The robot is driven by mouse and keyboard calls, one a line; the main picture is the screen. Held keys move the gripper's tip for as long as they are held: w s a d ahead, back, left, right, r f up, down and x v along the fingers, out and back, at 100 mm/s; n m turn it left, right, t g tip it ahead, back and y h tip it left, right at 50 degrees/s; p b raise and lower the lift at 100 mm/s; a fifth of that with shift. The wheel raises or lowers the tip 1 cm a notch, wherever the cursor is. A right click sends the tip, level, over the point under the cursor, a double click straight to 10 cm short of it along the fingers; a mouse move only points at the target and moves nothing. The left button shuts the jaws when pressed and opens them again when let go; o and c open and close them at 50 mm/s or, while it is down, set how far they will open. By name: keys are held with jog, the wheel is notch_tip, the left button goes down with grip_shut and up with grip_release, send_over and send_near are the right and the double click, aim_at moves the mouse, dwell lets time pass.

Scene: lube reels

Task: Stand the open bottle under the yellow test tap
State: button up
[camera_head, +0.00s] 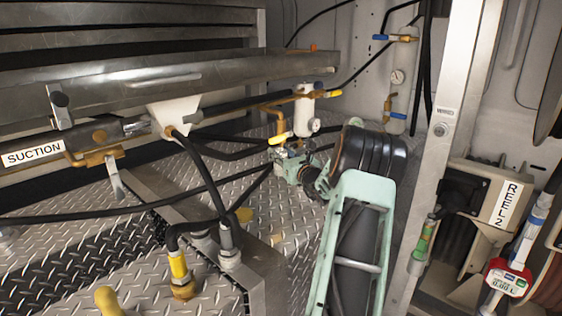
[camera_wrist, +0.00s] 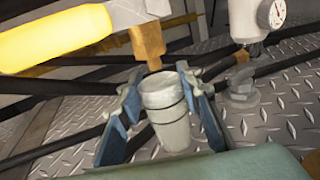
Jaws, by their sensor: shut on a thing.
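The open bottle (camera_wrist: 168,128), pale and cup-like with dark bands, is upright between the blue-padded fingers of my gripper (camera_wrist: 158,86). My gripper is shut on it. The test tap's brass spout (camera_wrist: 147,44) points down just above the bottle's open mouth, slightly towards its left side. The tap's yellow handle (camera_wrist: 52,40) fills the upper left of the wrist view. In the head view the yellow handle (camera_head: 281,138) is just above my gripper (camera_head: 282,160); the bottle is not clearly visible there. I cannot tell whether its base touches the tread plate.
A filter with a gauge (camera_wrist: 270,14) stands to the right of the bottle, above a pipe fitting (camera_wrist: 240,92). Black hoses cross the tread plate (camera_wrist: 285,122) around it. A steel post (camera_head: 445,130) and a meter nozzle (camera_head: 507,280) are at the right.

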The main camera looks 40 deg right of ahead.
jog(key=shift+f, duration=1.35)
jog(key=shift+f+b, duration=0.25)
jog(key=shift+b, duration=0.05)
jog(key=o, duration=1.1)
jog(key=shift+c, duration=0.2)
jog(key=shift+r, duration=0.1)
jog(key=shift+r, duration=0.15)
jog(key=p+v, duration=0.1)
jog(key=v, duration=1.1)
